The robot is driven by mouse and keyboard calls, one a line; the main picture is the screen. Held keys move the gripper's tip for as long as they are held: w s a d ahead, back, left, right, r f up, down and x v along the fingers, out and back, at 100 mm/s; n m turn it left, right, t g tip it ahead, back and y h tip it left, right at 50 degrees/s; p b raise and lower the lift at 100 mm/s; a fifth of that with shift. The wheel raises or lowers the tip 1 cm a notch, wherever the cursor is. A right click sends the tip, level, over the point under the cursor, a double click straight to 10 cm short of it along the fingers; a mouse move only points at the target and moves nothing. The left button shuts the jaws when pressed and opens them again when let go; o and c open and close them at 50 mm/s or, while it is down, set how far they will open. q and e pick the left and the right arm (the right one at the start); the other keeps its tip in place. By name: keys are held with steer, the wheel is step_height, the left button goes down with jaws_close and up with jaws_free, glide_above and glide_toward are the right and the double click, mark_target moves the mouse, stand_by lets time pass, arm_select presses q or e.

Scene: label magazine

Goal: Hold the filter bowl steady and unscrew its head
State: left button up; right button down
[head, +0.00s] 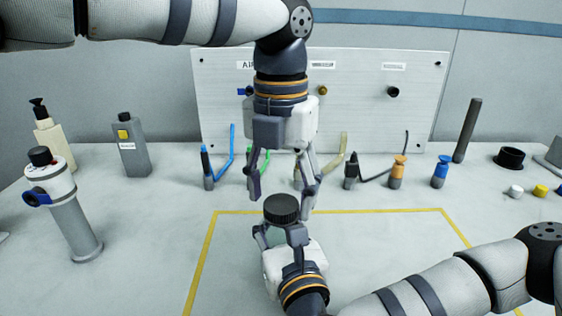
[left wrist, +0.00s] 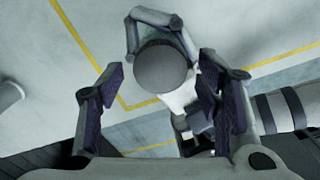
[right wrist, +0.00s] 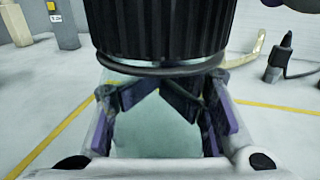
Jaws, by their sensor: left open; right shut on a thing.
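The filter's black ribbed head (head: 282,207) faces up at the middle of the bench, above my right gripper (head: 280,233). In the right wrist view the head (right wrist: 160,28) fills the top. Below it, the pale translucent bowl (right wrist: 155,135) is between the purple pads of my right gripper, which is shut on it. My left gripper (head: 283,194) points down from above, open and empty, with one finger on each side above the head. In the left wrist view the round top of the head (left wrist: 162,68) lies between the open fingers, with gaps on both sides.
A grey cylinder with a blue-knobbed white top (head: 72,215) stands at the left, near a pump bottle (head: 52,138) and a grey box-shaped bottle (head: 130,148). Several tools and small fittings line the back before an upright panel (head: 420,110). The yellow-outlined area (head: 400,230) has free room.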

arm_select(q)
steer(key=shift+f, duration=0.55)
steer(key=c, duration=1.2)
steer(key=n, duration=0.4)
steer(key=shift+a, duration=0.1)
steer(key=n, duration=0.8)
steer(key=shift+n, duration=0.3)
steer(key=n, duration=1.2)
steer(key=shift+r+n, duration=0.1)
steer(key=shift+n, duration=0.2)
steer(key=n, duration=0.7)
steer(key=shift+n, duration=0.4)
steer(key=n, duration=0.8)
steer(key=shift+r, duration=0.1)
